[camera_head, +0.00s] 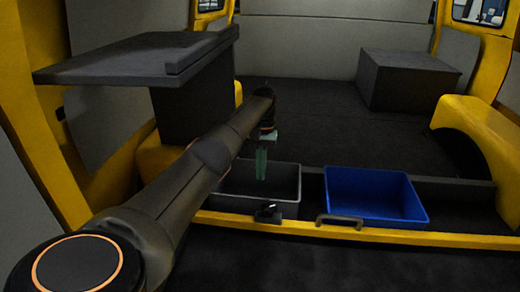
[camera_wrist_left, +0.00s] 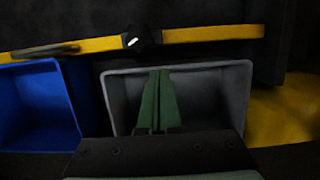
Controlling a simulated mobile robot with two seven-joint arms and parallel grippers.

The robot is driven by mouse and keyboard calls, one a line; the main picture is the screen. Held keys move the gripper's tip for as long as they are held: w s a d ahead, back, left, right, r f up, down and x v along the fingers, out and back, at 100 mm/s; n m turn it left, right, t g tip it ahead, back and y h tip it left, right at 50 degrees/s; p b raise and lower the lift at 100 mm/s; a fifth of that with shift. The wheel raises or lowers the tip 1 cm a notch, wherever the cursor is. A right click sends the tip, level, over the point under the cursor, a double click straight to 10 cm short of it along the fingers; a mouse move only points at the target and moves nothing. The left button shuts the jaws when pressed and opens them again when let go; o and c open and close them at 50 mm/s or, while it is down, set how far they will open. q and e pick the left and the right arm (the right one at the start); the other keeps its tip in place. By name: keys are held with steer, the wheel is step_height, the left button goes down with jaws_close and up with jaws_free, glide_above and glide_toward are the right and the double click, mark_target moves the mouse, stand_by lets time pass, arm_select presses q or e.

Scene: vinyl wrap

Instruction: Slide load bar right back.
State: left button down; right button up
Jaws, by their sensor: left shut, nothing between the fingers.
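A long yellow bar (camera_head: 300,228) runs across the front of the van floor, before two bins. It carries a black latch with a white mark (camera_head: 267,212) and a dark handle (camera_head: 340,220) to the right of it. The bar also shows across the top of the left wrist view (camera_wrist_left: 205,34), with the latch (camera_wrist_left: 138,40) on it. My left gripper (camera_head: 261,172) points down over the grey bin, behind the bar and apart from it. Its green fingers (camera_wrist_left: 158,85) are shut with nothing between them. My right gripper is not in view.
A grey bin (camera_head: 287,183) stands under the left gripper, and a blue bin (camera_head: 375,196) stands to its right. A dark shelf (camera_head: 130,62) juts out at the left. A grey box (camera_head: 405,82) sits at the back right. The van floor (camera_head: 310,120) between is clear.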

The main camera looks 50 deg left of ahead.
mark_target(259, 201)
arm_select(q)
steer(key=b+x, duration=0.1)
steer(key=x, duration=0.9)
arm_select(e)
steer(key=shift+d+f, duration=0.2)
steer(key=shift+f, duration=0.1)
